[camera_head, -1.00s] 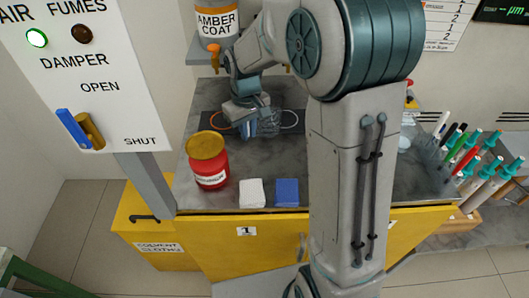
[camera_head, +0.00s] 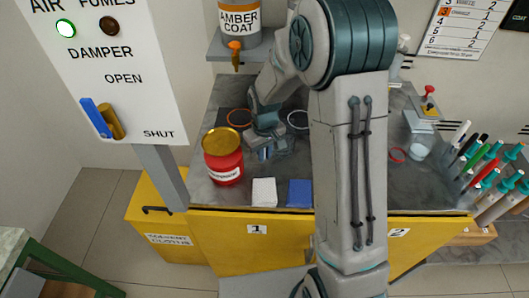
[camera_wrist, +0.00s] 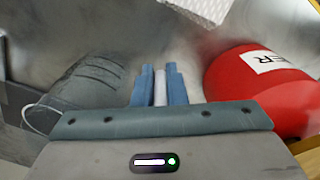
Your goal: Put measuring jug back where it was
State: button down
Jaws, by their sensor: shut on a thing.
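The measuring jug (camera_head: 284,144) is clear and hard to make out against the grey worktop. In the wrist view the see-through, ridged jug (camera_wrist: 92,82) lies left of the fingers. My gripper (camera_head: 264,154) is over the worktop, right of the red tin. Its blue fingers (camera_wrist: 160,86) are closed on a narrow pale piece, which looks like the jug's handle. An orange ring (camera_head: 228,116) and a white ring (camera_head: 290,120) lie on a dark mat behind the gripper. I cannot tell whether the jug touches the worktop.
A red tin with a yellow lid (camera_head: 222,166) stands close left of the gripper; it shows at right in the wrist view (camera_wrist: 262,92). A white cloth (camera_head: 264,192) and a blue cloth (camera_head: 300,193) lie at the front edge. The amber coat dispenser (camera_head: 239,20) hangs behind.

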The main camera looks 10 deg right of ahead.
jog(key=shift+f, duration=0.1)
jog(key=c, duration=1.5)
grip_release()
jog(key=shift+o, duration=0.2)
notch_tip(320, 180, up, 12)
jog(key=s+d+r+m+t, duration=0.1)
jog(key=s+d+r+m, duration=0.1)
jog(key=s, duration=0.8)
jog(key=s+d+r+m+t, duration=0.1)
jog(key=s+d+r+m, duration=0.1)
jog(key=s, duration=0.8)
jog(key=shift+d+r+m+t, duration=0.3)
jog(key=shift+d+r, duration=0.6)
jog(key=shift+d, duration=0.3)
